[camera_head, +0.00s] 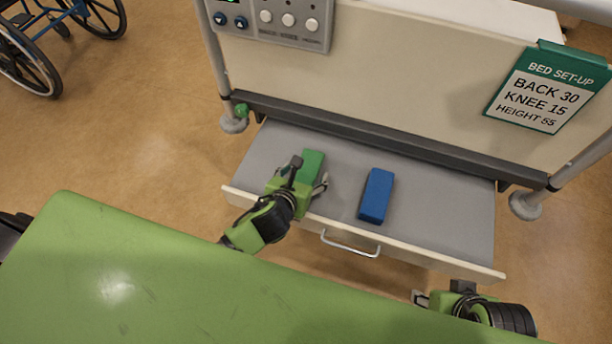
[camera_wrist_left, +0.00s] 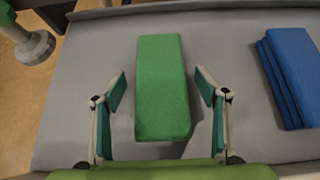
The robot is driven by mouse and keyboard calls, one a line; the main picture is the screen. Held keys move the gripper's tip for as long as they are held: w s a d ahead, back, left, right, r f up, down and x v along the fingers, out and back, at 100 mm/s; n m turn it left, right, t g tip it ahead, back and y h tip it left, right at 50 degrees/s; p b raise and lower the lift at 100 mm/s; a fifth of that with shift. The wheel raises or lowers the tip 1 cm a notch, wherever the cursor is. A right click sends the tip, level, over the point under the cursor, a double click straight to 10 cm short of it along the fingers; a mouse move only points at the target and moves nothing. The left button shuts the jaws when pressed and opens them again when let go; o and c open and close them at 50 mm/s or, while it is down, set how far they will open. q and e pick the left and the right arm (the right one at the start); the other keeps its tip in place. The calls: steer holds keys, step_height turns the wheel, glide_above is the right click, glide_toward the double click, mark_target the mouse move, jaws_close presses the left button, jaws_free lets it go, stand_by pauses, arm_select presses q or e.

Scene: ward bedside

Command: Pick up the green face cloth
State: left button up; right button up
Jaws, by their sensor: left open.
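The green face cloth (camera_head: 313,160) is a folded block lying in the open drawer under the bed end, left of the drawer's middle. In the left wrist view the green cloth (camera_wrist_left: 162,85) lies between the two spread fingers, with a gap on each side. My left gripper (camera_head: 306,186) is open over the near end of the cloth; its fingers (camera_wrist_left: 160,95) do not appear to touch it. My right gripper (camera_head: 418,298) is at the lower right, outside the drawer front; whether it is open is unclear.
A folded blue cloth (camera_head: 376,195) lies in the drawer (camera_head: 450,215) right of the green one; it also shows in the left wrist view (camera_wrist_left: 290,78). The drawer front has a metal handle (camera_head: 350,244). The bed end panel (camera_head: 400,75) stands behind. A wheelchair (camera_head: 40,50) is far left.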

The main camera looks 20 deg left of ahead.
arm_select(q)
steer(key=shift+w+f, duration=0.35)
steer(key=shift+w, duration=0.15)
steer(key=shift+r, duration=0.1)
steer(key=c, duration=1.1)
steer(key=shift+c, duration=0.2)
